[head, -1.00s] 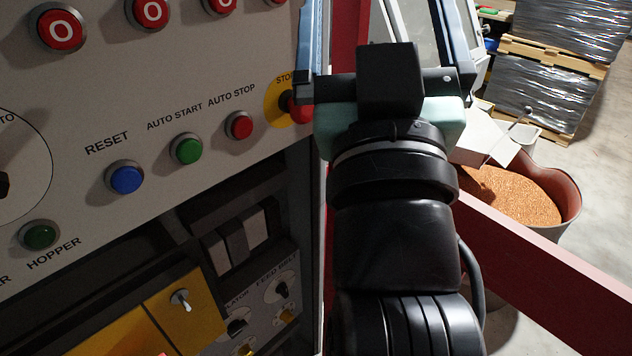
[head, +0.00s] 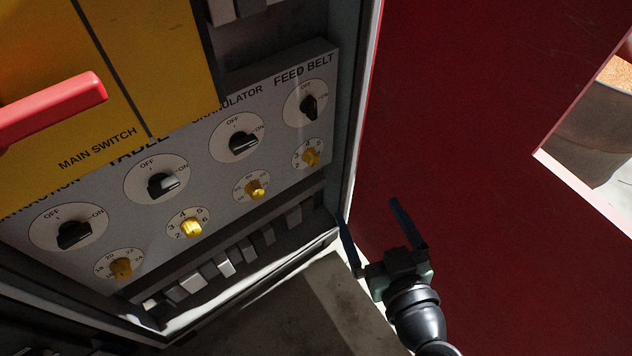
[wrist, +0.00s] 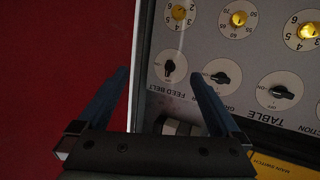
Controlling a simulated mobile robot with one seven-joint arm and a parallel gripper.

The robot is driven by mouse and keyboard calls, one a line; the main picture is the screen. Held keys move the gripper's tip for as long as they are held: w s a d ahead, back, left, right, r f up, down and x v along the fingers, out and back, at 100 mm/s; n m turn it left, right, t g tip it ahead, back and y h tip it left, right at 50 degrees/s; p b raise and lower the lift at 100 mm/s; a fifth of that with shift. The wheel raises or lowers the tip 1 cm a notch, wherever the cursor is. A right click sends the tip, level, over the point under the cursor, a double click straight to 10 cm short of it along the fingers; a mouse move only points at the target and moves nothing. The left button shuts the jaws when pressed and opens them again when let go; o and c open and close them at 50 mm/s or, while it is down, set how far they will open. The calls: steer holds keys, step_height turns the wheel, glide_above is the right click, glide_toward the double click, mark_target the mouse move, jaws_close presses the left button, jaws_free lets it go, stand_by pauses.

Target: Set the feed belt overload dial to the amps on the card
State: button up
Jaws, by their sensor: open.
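The feed belt overload dial (head: 310,157) is the small yellow knob below the black FEED BELT switch (head: 308,107), at the right end of the panel row. Its scale shows small numbers around 3 to 5; I cannot tell its setting. In the wrist view the dial (wrist: 179,12) is at the top edge, upside down, and the FEED BELT switch (wrist: 169,67) lies between my fingers in the picture. My gripper (head: 368,211) is open and empty, to the lower right of the dial and apart from it. No amps card is recognisable in view.
Other yellow dials (head: 256,188) and black switches (head: 240,142) sit left of the feed belt pair. A red main switch handle (head: 50,110) sticks out at the left. A red panel (head: 470,110) stands close on the right, behind my gripper. Breakers (head: 225,263) line the lower cabinet.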

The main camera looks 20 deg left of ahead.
step_height(320, 180, down, 8)
steer(key=s+b, duration=0.3)
steer(key=x, duration=1)
steer(key=shift+s+a+r+y+p, duration=0.15)
steer(key=shift+a+r+y+p, duration=0.05)
steer(key=shift+a+y+p, duration=0.25)
steer(key=shift+d, duration=0.1)
